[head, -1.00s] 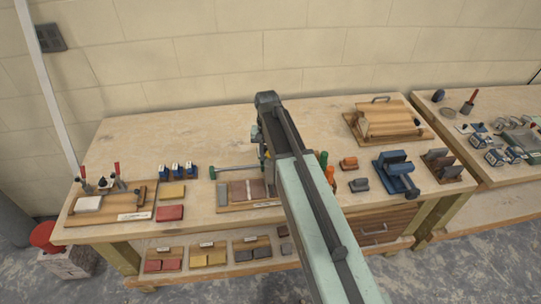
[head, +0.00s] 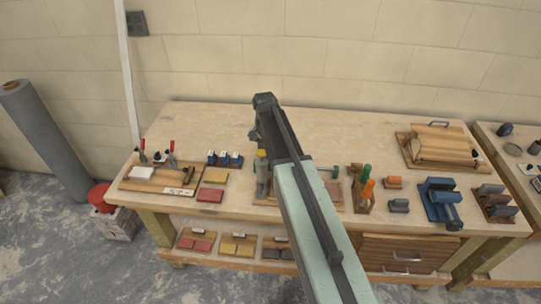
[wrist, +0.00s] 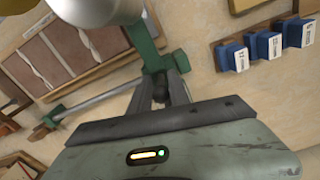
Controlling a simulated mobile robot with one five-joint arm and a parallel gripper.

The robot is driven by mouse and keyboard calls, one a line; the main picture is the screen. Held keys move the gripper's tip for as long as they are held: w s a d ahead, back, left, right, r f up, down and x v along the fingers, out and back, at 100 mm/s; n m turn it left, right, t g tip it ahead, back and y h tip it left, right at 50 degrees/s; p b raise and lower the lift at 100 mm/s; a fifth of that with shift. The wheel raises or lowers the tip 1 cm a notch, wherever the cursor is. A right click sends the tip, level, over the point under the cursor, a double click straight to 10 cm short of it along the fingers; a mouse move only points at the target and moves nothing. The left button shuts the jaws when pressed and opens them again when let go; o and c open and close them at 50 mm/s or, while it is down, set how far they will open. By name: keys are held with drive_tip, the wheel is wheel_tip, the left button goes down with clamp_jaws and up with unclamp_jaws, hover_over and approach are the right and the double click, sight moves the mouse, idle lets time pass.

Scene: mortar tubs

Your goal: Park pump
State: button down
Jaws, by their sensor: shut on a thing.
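My gripper (wrist: 160,90) is shut on a green part in the wrist view. I take this to be the pump, whose cream rounded end (wrist: 85,12) fills the top left corner there. In the head view a yellow-topped upright piece (head: 261,163), likely the same pump, shows at the left side of my arm's tip. My arm hides much of it and the jaws there. In the wrist view a grey rod with green ends (wrist: 100,102) lies behind the jaws. I cannot tell whether the pump touches the bench.
The bench (head: 225,125) has clear room at the back. Orange and green bottles (head: 366,182), a blue vise (head: 440,200) and a wooden board (head: 437,148) are to the right.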

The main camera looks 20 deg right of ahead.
drive_tip(key=shift+w+a, duration=0.1)
drive_tip(key=shift+a, duration=0.35)
drive_tip(key=c, duration=1.4)
unclamp_jaws()
drive_tip(key=shift+a, duration=0.15)
drive_tip(key=shift+d, duration=0.3)
wheel_tip(320, 180, up, 8)
drive_tip(key=p, duration=0.7)
drive_tip(key=shift+f+p, duration=0.1)
drive_tip(key=shift+p, duration=0.3)
